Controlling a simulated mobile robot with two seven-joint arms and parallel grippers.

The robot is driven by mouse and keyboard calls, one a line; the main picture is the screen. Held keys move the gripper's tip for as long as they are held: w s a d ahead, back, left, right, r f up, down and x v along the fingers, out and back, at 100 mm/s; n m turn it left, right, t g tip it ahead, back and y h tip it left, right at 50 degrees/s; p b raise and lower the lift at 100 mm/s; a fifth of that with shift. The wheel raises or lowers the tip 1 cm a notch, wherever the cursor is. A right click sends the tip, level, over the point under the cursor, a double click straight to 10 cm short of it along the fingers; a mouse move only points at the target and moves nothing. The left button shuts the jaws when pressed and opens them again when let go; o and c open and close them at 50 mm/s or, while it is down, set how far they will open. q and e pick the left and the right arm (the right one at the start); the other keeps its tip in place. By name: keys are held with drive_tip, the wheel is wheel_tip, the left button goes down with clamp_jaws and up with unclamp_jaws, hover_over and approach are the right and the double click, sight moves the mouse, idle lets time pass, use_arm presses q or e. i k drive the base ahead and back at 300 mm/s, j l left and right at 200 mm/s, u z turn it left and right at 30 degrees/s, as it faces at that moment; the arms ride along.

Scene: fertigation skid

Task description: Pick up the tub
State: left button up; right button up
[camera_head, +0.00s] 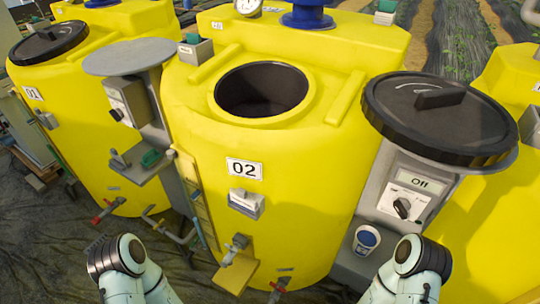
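A small white tub with a blue top (367,238) stands on a low grey shelf (350,265) below the control box at the right of tank 02. It appears upright, just above and left of my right arm's link. Only rounded links of my two arms show at the bottom edge. Neither gripper shows, so their fingers and anything in them are hidden.
Yellow tank 02 (285,190) has an open round mouth (262,90). A black lid (440,115) lies on a round grey stand above a control box (408,195) reading Off. An empty round grey stand (130,56) is left. Valves and pipes (235,250) project low in front.

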sight(367, 238)
drive_tip(key=l+z, duration=0.1)
drive_tip(key=z, duration=0.4)
drive_tip(key=k+l+z, duration=0.1)
drive_tip(key=z, duration=0.4)
